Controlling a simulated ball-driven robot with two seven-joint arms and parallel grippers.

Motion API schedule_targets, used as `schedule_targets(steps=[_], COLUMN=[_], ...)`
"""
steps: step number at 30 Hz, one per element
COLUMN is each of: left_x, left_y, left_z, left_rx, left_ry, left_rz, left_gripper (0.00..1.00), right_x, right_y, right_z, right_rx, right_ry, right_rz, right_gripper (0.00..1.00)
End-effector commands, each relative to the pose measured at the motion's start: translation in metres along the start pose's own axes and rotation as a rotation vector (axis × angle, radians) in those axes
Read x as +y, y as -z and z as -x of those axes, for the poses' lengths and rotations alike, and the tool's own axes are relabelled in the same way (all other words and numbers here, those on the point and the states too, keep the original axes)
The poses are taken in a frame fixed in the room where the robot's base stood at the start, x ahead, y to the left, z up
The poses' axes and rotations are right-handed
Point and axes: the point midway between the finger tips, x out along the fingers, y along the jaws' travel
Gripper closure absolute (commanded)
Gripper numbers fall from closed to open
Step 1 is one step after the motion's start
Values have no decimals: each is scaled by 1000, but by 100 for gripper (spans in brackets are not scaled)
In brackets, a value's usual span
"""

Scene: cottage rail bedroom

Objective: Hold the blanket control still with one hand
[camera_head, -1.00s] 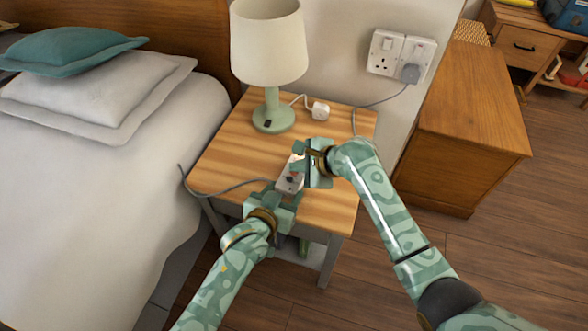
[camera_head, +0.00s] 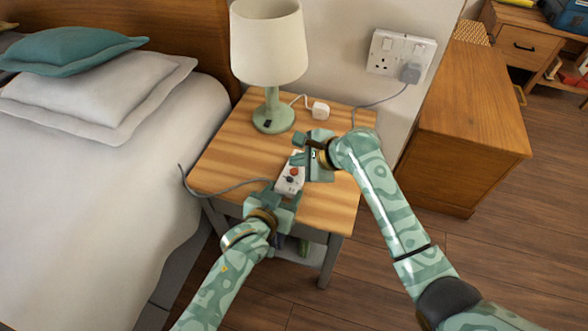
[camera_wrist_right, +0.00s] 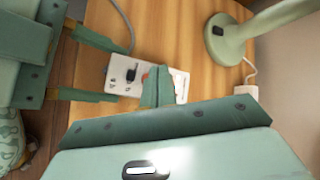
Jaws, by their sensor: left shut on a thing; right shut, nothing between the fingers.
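The blanket control (camera_head: 291,178) is a small white box on the wooden bedside table, with an orange-red button and a dark slider on its face. In the right wrist view the control (camera_wrist_right: 126,72) shows its dark slider, partly covered by my right fingers. My left gripper (camera_head: 277,191) is shut on the control's near end. In the right wrist view my left gripper's fingers (camera_wrist_right: 103,67) sit on either side of that end. My right gripper (camera_head: 298,151) is shut and empty just above the far end; its fingertips (camera_wrist_right: 157,82) hide part of the red button. I cannot tell whether they touch it.
A green lamp (camera_head: 273,110) with a cream shade stands behind the control on the table (camera_head: 225,150). A white plug (camera_head: 320,110) lies beside it. A grey cable (camera_head: 228,189) runs left towards the bed (camera_head: 100,220). A wall socket (camera_head: 398,55) is at the back.

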Motion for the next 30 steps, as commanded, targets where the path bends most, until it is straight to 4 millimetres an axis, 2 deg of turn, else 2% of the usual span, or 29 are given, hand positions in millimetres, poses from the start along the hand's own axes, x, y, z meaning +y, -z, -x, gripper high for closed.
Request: schedule_targets(steps=[13,30], left_x=[0,0], left_y=[0,0], left_z=[0,0], left_rx=[0,0], left_ry=[0,0], left_rz=[0,0], left_gripper=[72,72], right_x=[-21,-22], right_y=[-21,-22], right_z=[28,30], right_rx=[-1,0], right_ry=[2,1], right_rz=[1,1], right_gripper=[100,100])
